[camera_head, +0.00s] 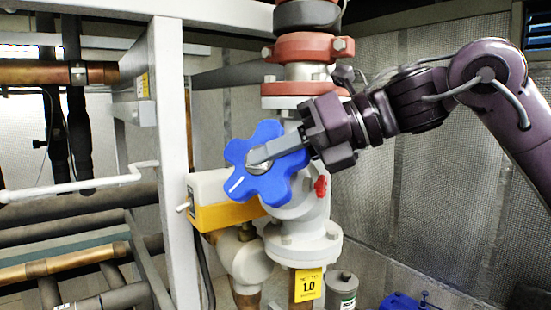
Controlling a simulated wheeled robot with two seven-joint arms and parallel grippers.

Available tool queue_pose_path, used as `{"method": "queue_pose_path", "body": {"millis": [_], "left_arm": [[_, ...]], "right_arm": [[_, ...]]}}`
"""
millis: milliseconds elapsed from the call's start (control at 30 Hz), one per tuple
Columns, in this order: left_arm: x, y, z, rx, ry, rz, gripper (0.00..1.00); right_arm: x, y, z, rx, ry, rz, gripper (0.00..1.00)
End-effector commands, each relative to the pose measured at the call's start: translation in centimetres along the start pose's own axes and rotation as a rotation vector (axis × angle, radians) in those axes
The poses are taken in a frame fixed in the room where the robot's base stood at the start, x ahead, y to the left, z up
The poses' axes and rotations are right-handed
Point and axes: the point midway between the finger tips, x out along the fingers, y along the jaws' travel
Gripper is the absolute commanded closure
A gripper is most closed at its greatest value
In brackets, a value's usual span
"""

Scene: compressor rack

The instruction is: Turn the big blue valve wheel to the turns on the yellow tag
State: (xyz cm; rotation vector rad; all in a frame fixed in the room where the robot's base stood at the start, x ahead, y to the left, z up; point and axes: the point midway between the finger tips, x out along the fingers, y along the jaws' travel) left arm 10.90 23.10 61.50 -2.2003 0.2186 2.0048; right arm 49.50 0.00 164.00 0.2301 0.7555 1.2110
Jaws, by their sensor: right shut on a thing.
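The big blue valve wheel (266,189) has several rounded lobes and sits on a grey valve body (300,205) in the middle of the view. A short white line marks its lower left lobe. My right gripper (262,158) reaches in from the right and is shut on the wheel near its centre; its fingers cover part of the hub and the right lobes. My left gripper is not in view.
A grey frame post (170,160) stands close left of the wheel. A yellow and white box (222,200) sits just behind it. A small red knob (321,186) is at its lower right. Pipes (70,195) fill the left side. A perforated wall (430,190) is behind on the right.

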Motion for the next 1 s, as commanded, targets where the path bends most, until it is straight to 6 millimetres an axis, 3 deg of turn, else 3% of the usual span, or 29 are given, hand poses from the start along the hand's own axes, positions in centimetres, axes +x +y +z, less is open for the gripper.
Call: {"method": "queue_pose_path", "body": {"millis": [500,1000], "left_arm": [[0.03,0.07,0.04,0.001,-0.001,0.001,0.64],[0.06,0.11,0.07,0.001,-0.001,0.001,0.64]], "right_arm": [[0.29,-0.01,0.21,0.001,0.253,-0.004,1.0],[0.52,-0.13,0.12,0.002,0.369,-0.002,1.0]]}}
